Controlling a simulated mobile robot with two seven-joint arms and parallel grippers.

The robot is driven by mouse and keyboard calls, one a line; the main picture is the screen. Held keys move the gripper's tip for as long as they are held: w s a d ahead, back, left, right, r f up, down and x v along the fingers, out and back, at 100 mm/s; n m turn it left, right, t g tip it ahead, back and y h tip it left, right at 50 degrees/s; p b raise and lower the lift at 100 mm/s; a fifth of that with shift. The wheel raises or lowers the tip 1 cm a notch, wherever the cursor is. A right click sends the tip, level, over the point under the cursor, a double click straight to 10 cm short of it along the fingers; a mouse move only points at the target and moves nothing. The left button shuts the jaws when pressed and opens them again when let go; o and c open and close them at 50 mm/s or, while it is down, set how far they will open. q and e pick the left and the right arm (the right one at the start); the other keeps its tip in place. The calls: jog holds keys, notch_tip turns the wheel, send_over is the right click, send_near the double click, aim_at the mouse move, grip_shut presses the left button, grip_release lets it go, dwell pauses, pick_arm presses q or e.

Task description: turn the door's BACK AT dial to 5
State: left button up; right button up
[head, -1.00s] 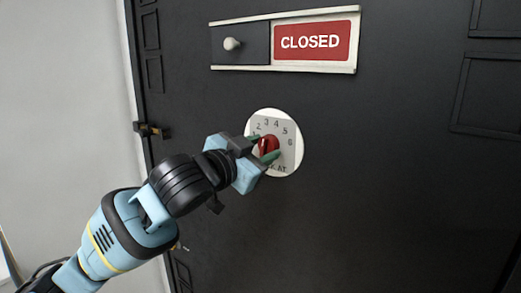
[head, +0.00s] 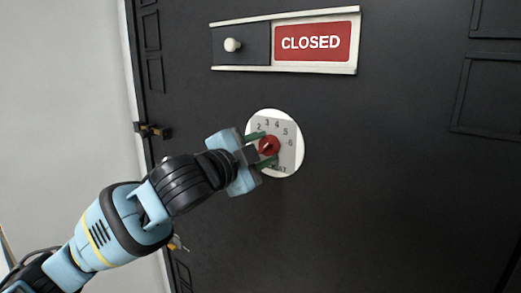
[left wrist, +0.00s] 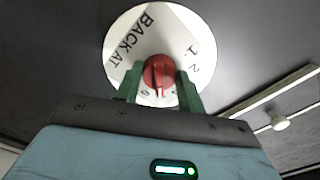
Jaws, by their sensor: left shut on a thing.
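The BACK AT dial (head: 297,158) is a round white plate on the black door, with numerals around a red knob (head: 269,147). My left gripper (head: 263,149) has its green fingers on either side of the knob and is shut on it. The knob's pale pointer line slants up and right, towards about the 5. In the left wrist view, the fingers (left wrist: 160,88) straddle the red knob (left wrist: 159,70), and its mark points down. There the 1, the 2 and the BACK AT lettering show on the plate (left wrist: 135,50); the middle numerals are hidden. My right gripper is not in view.
A sliding sign (head: 312,42) reading CLOSED, with a white knob (head: 232,44), is above the dial. The black door (head: 400,180) has raised panels at its sides. A dark latch (head: 150,130) is at its left edge, beside a pale wall (head: 70,90).

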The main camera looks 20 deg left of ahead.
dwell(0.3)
pick_arm(q)
jog(key=o, duration=1)
jog(key=shift+c, duration=0.2)
jog(key=v, duration=0.7)
jog(key=shift+s, duration=0.4)
jog(key=shift+a, duration=0.1)
